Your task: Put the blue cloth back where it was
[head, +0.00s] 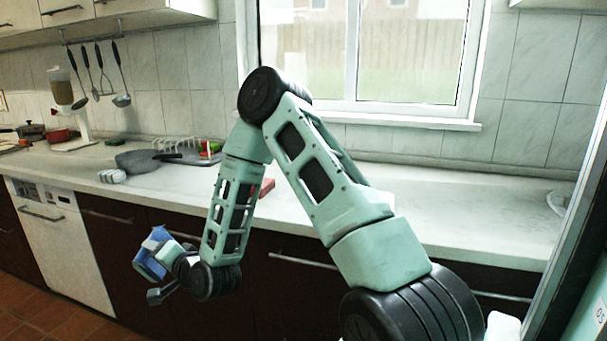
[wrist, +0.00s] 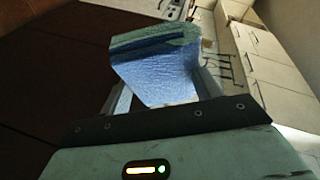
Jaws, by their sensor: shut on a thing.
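The blue cloth (head: 152,252) is in my gripper (head: 165,258), at the lower left of the head view. It hangs in front of the dark lower cabinets, below the level of the countertop. In the wrist view the cloth (wrist: 160,75) fills the space between the fingers of my gripper (wrist: 160,92), which is shut on it. The cloth looks folded or bunched, with a greenish strip along its far edge. Most of the fingertips are hidden by the cloth.
A red block (head: 266,187) lies near the front edge, behind my arm.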

